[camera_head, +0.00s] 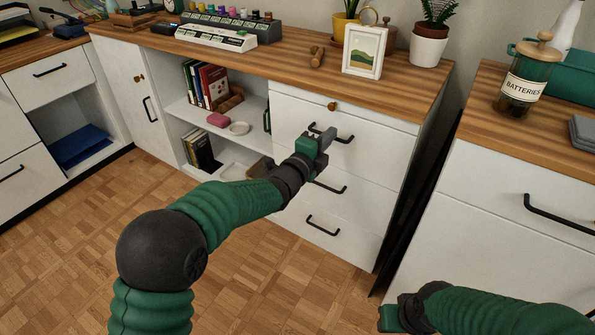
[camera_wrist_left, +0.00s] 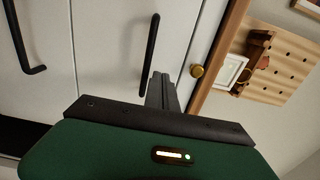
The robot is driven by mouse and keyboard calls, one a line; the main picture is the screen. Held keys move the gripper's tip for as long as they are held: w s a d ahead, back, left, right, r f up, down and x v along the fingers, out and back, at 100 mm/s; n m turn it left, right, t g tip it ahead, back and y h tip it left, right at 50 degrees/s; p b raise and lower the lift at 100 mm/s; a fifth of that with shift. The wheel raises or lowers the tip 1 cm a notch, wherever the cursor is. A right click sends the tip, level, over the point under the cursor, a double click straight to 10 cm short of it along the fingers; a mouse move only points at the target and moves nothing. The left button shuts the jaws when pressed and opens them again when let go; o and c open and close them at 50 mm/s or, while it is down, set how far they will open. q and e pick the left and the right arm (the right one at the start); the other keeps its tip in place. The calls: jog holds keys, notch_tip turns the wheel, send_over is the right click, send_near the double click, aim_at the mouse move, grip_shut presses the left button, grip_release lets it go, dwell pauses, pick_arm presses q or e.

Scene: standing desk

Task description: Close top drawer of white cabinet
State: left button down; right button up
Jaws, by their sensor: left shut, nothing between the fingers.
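The white cabinet (camera_head: 399,190) stands in the middle under a wooden top. Its top drawer (camera_head: 378,143) has a black bar handle (camera_head: 345,139) and a brass knob (camera_head: 332,106) above it. The drawer front looks about flush with the cabinet; I cannot tell if a small gap is left. My left gripper (camera_head: 326,141) is shut and empty, in front of the top drawer by its handle. In the left wrist view its fingers (camera_wrist_left: 163,91) point at the drawer front beside the handle (camera_wrist_left: 150,54); contact is unclear. My right gripper (camera_head: 392,318) is low at the bottom, partly cut off.
A picture frame (camera_head: 362,51), a wooden object (camera_head: 318,57) and a potted plant (camera_head: 430,46) stand on the cabinet top. Open shelves (camera_head: 215,118) with books are left of the drawers. Another white cabinet (camera_head: 500,220) stands at right. The wooden floor in front is clear.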

pick_arm(q)
jog(key=s+a+f+n+g+y+p, duration=0.35)
jog(key=s+a+n, duration=0.25)
jog(key=s+a, duration=0.3)
jog(key=s+a+f+n+g+y+p, duration=0.25)
jog(key=s+a+f+n+y, duration=0.2)
jog(key=s+a+n, duration=0.35)
jog(key=s+a+f+n+g+p, duration=0.1)
jog(key=s+a+f+n+g, duration=0.15)
jog(key=s, duration=0.45)
jog(key=s+a+f+n+g+y, duration=0.1)
jog(key=s+a+f+n+g, duration=0.2)
jog(key=s, duration=0.4)
jog(key=s+a+f+n+g+p, duration=0.1)
jog(key=s+a+n, duration=0.1)
jog(key=s+n, duration=0.35)
notch_tip(320, 180, up, 38)
jog(key=s+m+p, duration=0.1)
jog(key=s+p, duration=0.1)
jog(key=p, duration=3.5)
jog(key=shift+f, duration=0.2)
